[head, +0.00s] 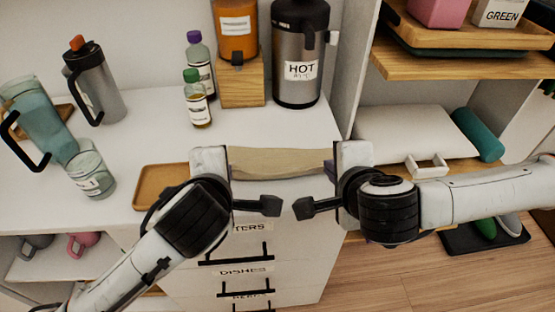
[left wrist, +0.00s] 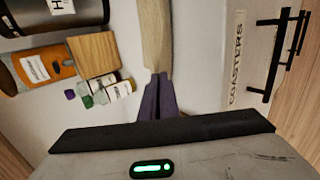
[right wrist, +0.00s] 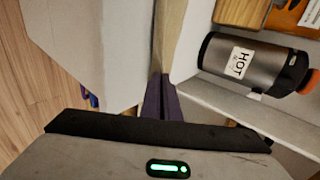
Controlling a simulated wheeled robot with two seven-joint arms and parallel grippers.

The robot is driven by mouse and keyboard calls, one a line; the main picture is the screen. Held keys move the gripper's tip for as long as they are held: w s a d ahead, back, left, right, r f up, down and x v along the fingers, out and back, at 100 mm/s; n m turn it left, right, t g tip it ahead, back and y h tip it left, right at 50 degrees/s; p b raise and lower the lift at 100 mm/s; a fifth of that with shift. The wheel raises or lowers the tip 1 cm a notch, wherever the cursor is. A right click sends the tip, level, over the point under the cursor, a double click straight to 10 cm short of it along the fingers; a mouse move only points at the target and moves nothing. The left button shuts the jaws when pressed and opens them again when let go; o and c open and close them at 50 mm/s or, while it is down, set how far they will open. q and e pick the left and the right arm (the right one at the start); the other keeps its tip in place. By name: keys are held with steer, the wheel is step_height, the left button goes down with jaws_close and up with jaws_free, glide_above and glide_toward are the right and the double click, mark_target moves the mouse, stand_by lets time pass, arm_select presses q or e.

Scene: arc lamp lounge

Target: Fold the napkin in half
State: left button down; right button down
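The beige napkin (head: 282,163) is stretched as a band between my two grippers, over the front part of the white counter. Its far edge sags slightly. My left gripper (left wrist: 158,84) has its purple fingers close together on one end of the napkin, which also shows in the left wrist view (left wrist: 155,35). My right gripper (head: 329,168) has its purple fingers together on the other end; the napkin also shows in the right wrist view (right wrist: 170,35). The left fingertips are mostly hidden in the head view. I cannot tell whether the napkin touches the counter.
A wooden tray (head: 160,186) lies left of my left gripper. Two small bottles, an orange dispenser (head: 237,30) and the HOT flask (head: 300,55) stand behind. Drawers (head: 240,272) are below.

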arm_select(q)
steer(key=shift+s+f, duration=0.25)
arm_select(e)
steer(key=shift+s+d+f, duration=0.15)
arm_select(q)
steer(key=shift+t, duration=0.3)
arm_select(e)
steer(key=shift+d+t, duration=0.1)
steer(key=shift+t, duration=0.2)
steer(key=shift+f, duration=0.1)
arm_select(q)
steer(key=c, duration=1.7)
jaws_free()
arm_select(e)
steer(key=c, duration=1.7)
jaws_free()
